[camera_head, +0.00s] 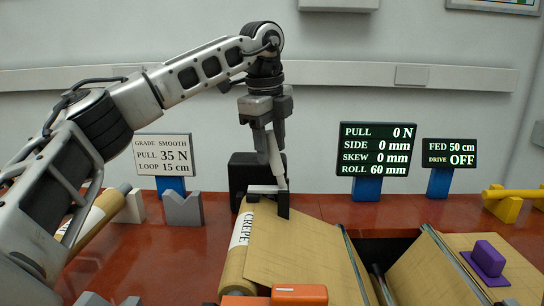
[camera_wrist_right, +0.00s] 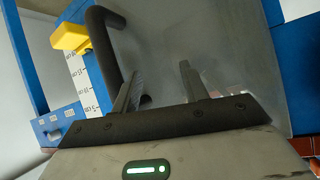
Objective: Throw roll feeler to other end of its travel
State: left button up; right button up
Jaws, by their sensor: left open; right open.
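Signs stand at the back, including a dark readout (camera_head: 376,150) showing ROLL 60 mm and another reading DRIVE OFF (camera_head: 449,153). An orange block (camera_head: 299,294) and a purple handle (camera_head: 488,259) are in front. The right wrist view shows a yellow block (camera_wrist_right: 70,38) above a marked scale.

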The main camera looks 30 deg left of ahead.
pick_arm(q)
jog(key=shift+w+f, duration=0.2)
jog(key=shift+f, duration=1)
